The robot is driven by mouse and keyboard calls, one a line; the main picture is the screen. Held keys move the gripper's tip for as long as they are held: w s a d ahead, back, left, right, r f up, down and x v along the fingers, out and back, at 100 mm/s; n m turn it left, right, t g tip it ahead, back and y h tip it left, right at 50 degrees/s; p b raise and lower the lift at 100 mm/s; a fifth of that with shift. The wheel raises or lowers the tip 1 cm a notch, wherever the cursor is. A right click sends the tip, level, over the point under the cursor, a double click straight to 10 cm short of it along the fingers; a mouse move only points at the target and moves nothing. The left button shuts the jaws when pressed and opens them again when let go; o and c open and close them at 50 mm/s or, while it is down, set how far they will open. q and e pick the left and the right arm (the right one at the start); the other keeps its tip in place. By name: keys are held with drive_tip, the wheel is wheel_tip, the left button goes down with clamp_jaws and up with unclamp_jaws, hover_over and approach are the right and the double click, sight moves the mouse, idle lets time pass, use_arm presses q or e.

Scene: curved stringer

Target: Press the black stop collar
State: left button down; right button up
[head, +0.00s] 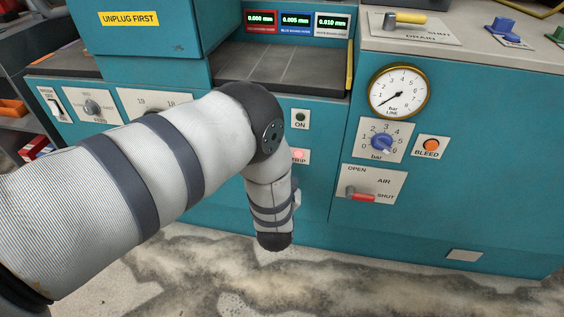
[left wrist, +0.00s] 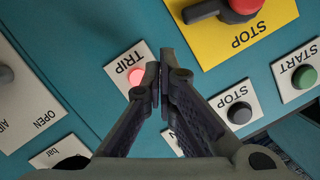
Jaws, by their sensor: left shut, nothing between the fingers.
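In the left wrist view, a dark round button (left wrist: 240,113) sits on a white plate marked STOP, right of my gripper. A larger red STOP knob (left wrist: 246,4) on a yellow plate is at the top right, with a dark grey piece (left wrist: 203,11) reaching out from beside it. I cannot tell which of these is the stop collar. My left gripper (left wrist: 166,72) is shut and empty, its tips next to the TRIP plate and apart from both STOP plates in the picture. In the head view my arm hides the gripper and STOP controls. My right gripper is not in view.
A lit TRIP lamp (left wrist: 140,75) is close to the fingertips. A green START button (left wrist: 303,77) is at the right. In the head view, the teal cabinet (head: 470,130) carries a line gauge (head: 398,92), a blue bar knob (head: 382,142) and an orange BLEED button (head: 431,146).

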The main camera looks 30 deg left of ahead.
use_arm(q)
drive_tip(key=v, duration=0.7)
drive_tip(key=shift+s+a+f+p, duration=0.2)
drive_tip(key=shift+s+a+p, duration=0.1)
drive_tip(key=shift+p, duration=0.1)
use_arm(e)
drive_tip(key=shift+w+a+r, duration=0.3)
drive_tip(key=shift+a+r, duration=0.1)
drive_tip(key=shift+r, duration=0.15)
use_arm(q)
drive_tip(key=s+a+f+g+h+p, duration=0.1)
drive_tip(key=s+f+g+h+p, duration=0.2)
drive_tip(key=s, duration=0.8)
drive_tip(key=s+f+g+h+p, duration=0.1)
drive_tip(key=s+f+g+p, duration=0.15)
drive_tip(key=s+g, duration=0.6)
drive_tip(key=s+r+n+g+h+p, duration=0.1)
drive_tip(key=s+r+g, duration=0.1)
drive_tip(key=s, duration=1)
drive_tip(key=s+d+r+n+g+h+p, duration=0.1)
drive_tip(key=s+r+g, duration=0.2)
drive_tip(key=s, duration=1)
drive_tip(key=shift+d, duration=0.25)
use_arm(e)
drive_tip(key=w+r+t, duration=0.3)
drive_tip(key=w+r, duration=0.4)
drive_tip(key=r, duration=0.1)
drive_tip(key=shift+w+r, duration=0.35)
